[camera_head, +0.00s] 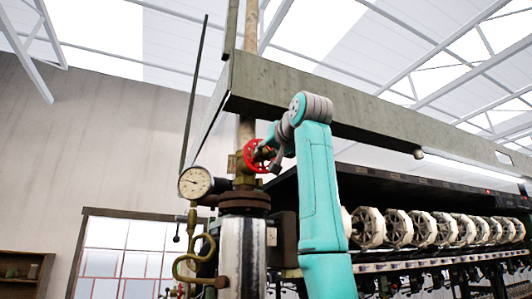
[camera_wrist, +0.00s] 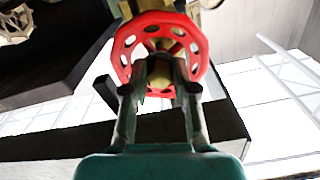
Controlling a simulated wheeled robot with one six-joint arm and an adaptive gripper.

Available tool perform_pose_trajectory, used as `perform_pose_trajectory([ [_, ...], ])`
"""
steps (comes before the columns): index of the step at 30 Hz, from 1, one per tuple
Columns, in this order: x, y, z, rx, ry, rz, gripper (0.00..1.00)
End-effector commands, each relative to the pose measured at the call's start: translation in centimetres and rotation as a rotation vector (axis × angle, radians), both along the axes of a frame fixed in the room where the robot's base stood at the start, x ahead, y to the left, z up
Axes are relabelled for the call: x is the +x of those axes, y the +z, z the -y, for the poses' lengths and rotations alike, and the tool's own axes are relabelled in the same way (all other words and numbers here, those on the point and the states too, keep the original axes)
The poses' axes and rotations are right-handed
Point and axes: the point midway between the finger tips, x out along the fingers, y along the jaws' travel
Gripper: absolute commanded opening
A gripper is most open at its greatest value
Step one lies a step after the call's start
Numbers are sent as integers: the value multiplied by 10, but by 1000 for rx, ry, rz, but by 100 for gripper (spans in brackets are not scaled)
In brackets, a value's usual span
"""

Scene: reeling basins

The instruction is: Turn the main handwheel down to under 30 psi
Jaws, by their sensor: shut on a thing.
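The red main handwheel (camera_head: 257,155) sits on a brass valve (camera_head: 241,177) on the vertical pipe, in the middle of the head view. It fills the upper middle of the wrist view (camera_wrist: 123,50), with round holes in its rim. My gripper (camera_head: 271,158) reaches it from the right. In the wrist view my gripper (camera_wrist: 162,72) has its two fingers over the wheel's lower part, shut on it. A round white pressure gauge (camera_head: 195,182) stands left of the valve. Its dark needle shows, but the numbers are too small to read.
A long grey beam (camera_head: 370,118) runs above my arm to the right. A reeling machine with several white reels (camera_head: 395,228) stands at the right. A curled brass pipe (camera_head: 190,262) hangs below the gauge. A flange (camera_head: 244,201) lies under the valve.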

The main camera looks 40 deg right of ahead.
Motion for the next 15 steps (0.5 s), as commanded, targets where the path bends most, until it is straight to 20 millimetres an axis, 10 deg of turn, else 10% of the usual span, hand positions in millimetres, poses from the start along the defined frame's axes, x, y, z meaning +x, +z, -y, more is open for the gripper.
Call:
perform_pose_trajectory([
  [8,0,0,0,3,0,1,0],
  [9,0,0,0,3,0,1,37],
  [11,0,0,0,2,0,1,52],
  [15,0,0,0,2,0,1,52],
])
